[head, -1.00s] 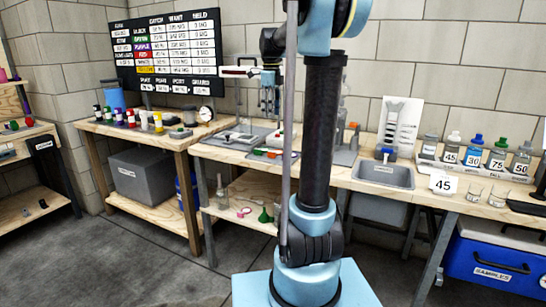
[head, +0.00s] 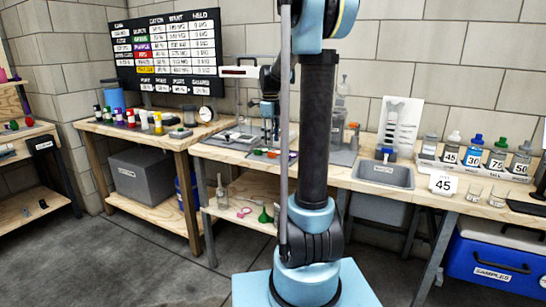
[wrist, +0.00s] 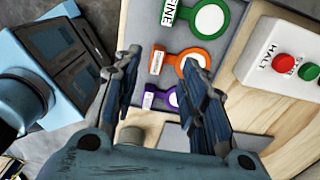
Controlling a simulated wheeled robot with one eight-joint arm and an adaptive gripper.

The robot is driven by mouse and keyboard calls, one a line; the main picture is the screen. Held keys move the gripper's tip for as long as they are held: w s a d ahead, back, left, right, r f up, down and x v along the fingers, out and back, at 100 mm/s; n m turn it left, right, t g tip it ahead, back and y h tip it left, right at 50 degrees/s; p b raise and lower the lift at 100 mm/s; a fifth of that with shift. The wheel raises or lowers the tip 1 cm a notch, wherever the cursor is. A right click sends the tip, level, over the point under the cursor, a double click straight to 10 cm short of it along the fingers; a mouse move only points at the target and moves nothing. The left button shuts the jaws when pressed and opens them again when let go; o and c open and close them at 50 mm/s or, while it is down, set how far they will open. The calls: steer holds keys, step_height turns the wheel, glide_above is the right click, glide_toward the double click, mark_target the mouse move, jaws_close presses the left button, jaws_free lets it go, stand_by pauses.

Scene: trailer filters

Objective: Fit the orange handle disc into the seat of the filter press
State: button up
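The orange handle disc (wrist: 191,63) lies flat on a grey mat in the wrist view, with a white face and a labelled tab (wrist: 157,62). A green handle disc (wrist: 209,20) is above it and a purple one (wrist: 171,97) below it in that picture. My gripper (wrist: 163,61) is open and empty, its fingers on either side of the orange disc's tab and handle; the right finger partly covers the disc. I cannot tell the remaining height. In the head view my gripper (head: 269,120) hangs over the bench. I cannot clearly make out the filter press or its seat.
A white control box (wrist: 283,55) with red and green buttons stands right of the discs. In the head view, a sink (head: 383,173) and a rack of bottles (head: 475,165) are farther right. A wooden bench with small bottles stands left.

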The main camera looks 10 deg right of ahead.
steer(key=shift+a+f, duration=0.1)
steer(key=shift+f, duration=2.65)
steer(key=shift+c, duration=0.3)
steer(key=c, duration=0.8)
